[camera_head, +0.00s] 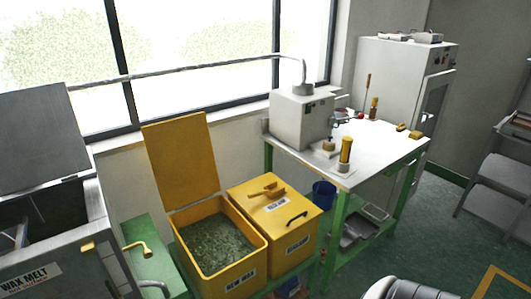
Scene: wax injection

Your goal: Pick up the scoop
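A yellow scoop (266,190) lies on the closed lid of a yellow bin (290,217) near the middle of the view. Its surroundings on the lid are bare apart from a white label and a dark handle. Nothing touches the scoop from above.
Left of it stands an open yellow bin (257,256) of greenish pellets, its lid (181,160) raised. A grey wax melt machine (62,268) is at far left. A white-topped table (372,150) with a grey machine (300,118) and small tools stands behind right.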

